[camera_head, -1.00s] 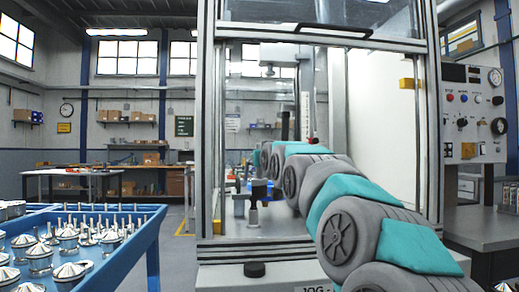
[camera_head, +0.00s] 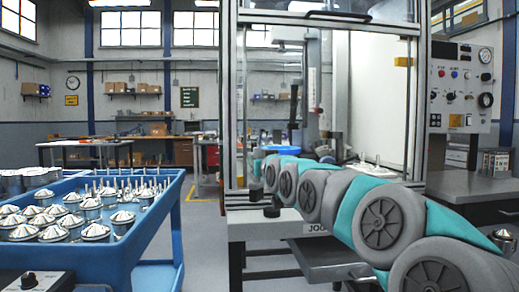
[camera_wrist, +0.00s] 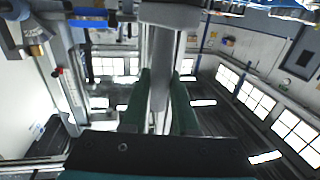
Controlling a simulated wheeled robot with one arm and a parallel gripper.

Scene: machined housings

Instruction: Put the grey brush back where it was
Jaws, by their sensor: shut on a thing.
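In the wrist view, the green fingers of my gripper (camera_wrist: 160,108) are closed around the handle of the grey brush (camera_wrist: 160,72). The brush's wide grey block end (camera_wrist: 170,15) points away from the palm, at the top of the picture. The brush is in the air, and its block end is not clearly touching anything. In the head view, my arm reaches from the lower right to the front of the framed test cabinet (camera_head: 237,120). My gripper and the brush cannot be made out there.
A blue trolley (camera_head: 152,232) at the left carries several cone-topped metal parts (camera_head: 95,231) and upright pins. The cabinet's metal uprights stand close to my arm. A control panel (camera_head: 459,92) is at the right. Open floor shows between the trolley and the cabinet.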

